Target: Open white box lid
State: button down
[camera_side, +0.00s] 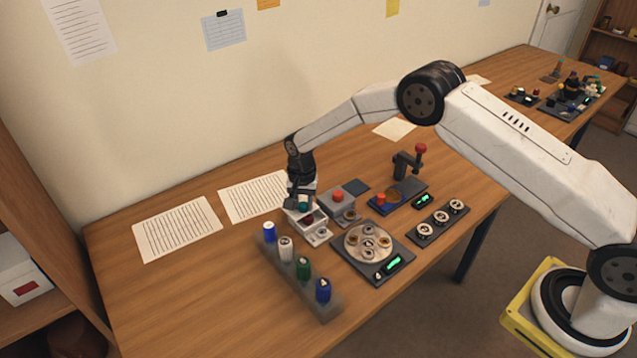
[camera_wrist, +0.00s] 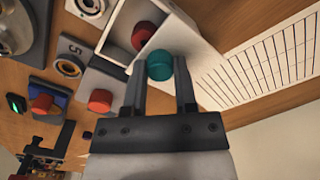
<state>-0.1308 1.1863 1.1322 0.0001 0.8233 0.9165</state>
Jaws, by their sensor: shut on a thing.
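The white box (camera_side: 317,238) sits on the table, below my gripper. In the wrist view the white box (camera_wrist: 113,36) is partly uncovered, with a red round piece (camera_wrist: 143,35) inside. Its white lid (camera_wrist: 192,50) lies off to one side of the opening and has a teal knob (camera_wrist: 160,66). My gripper (camera_wrist: 160,75) is shut on the teal knob, one finger on each side. In the side view my gripper (camera_side: 302,205) hides much of the lid. I cannot tell whether the lid still touches the box.
A rack with several coloured-top cylinders (camera_side: 296,270) stands in front of the box. A grey box with a red button (camera_side: 338,197) and a round plate (camera_side: 352,255) are close on the right. Printed sheets (camera_side: 178,228) lie on the left, where the table is otherwise clear.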

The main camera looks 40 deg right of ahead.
jog(key=shift+w, duration=1.15)
jog(key=shift+c, duration=2)
grip_release()
jog(key=shift+r, duration=0.15)
notch_tip(320, 180, up, 8)
jog(key=shift+f, duration=0.2)
